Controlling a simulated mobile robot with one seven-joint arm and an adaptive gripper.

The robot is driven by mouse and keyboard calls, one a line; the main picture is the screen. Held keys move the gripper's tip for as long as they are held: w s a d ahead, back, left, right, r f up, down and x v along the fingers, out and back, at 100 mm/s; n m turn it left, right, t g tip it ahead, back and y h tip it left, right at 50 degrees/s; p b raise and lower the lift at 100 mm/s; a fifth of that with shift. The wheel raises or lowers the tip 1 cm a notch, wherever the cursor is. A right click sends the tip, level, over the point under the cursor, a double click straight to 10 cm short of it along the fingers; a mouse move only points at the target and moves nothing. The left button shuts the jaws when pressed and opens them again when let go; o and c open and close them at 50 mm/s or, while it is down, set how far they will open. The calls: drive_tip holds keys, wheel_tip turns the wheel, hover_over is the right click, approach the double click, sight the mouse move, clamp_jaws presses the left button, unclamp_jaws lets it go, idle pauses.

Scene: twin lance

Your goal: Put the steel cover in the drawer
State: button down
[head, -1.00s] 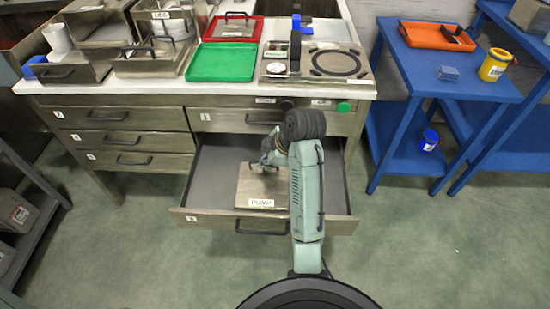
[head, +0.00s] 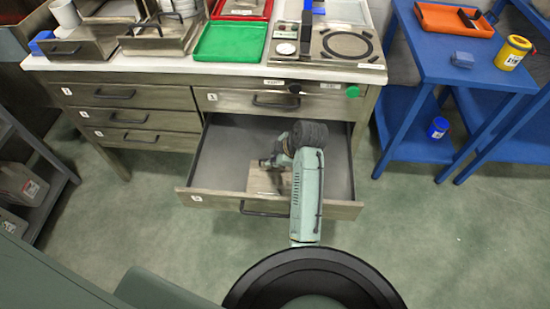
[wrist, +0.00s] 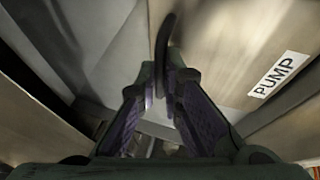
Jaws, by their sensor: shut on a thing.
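The steel cover (head: 262,180) is a flat, brownish metal plate with a dark handle. It is inside the open lower right drawer (head: 226,150), behind the drawer's front panel. In the wrist view the cover (wrist: 225,45) fills the upper right, with its PUMP label at the right and its curved black handle (wrist: 163,50) between my fingers. My gripper (head: 268,163) is shut on that handle; the fingers also show in the wrist view (wrist: 165,88). My arm hides the cover's right part. I cannot tell whether the cover touches the drawer floor.
The drawer's front wall (head: 220,200) and side walls surround the cover, with bare floor behind it. The bench top above holds a green tray (head: 230,41), a red tray (head: 240,8) and a gauge panel (head: 325,48). A blue table (head: 440,60) stands at the right.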

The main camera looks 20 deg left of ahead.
drive_tip(key=c, duration=1.8)
unclamp_jaws()
drive_tip(key=shift+o, duration=0.2)
drive_tip(key=p+v, duration=0.2)
drive_tip(key=v, duration=1)
drive_tip(key=shift+p, duration=0.35)
